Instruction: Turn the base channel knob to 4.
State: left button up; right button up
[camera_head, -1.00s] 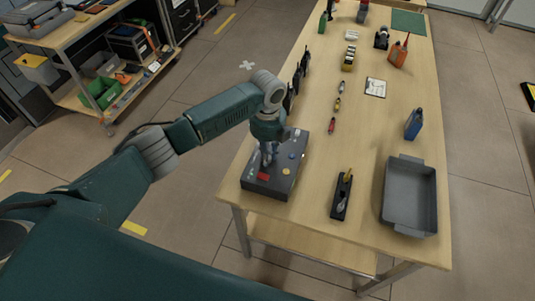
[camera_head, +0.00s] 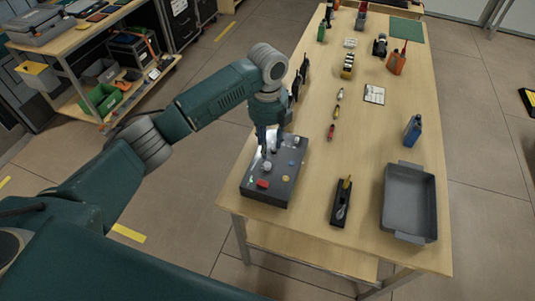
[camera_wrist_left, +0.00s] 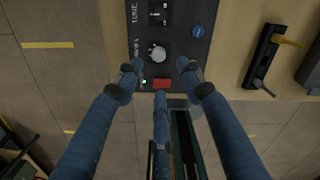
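The base (camera_head: 279,187) is a dark grey box at the table's near left corner. Its channel knob (camera_wrist_left: 158,53) is a round grey-white knob with a partly covered label beside it; the setting is not readable. A second knob (camera_wrist_left: 158,14), by the label TUNE, sits farther up the panel. My left gripper (camera_wrist_left: 160,78) is open and empty over the panel, its fingers spread on the near side of the channel knob around the red button (camera_wrist_left: 161,84). In the head view my left gripper (camera_head: 268,148) is above the box. My right gripper is not in view.
A blue button (camera_wrist_left: 197,31) and a small green light (camera_wrist_left: 143,83) are on the panel. To the right are a black holder (camera_head: 341,205) and a grey tray (camera_head: 390,208).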

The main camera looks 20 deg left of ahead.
pick_arm(q)
jog(key=shift+r, duration=1.55)
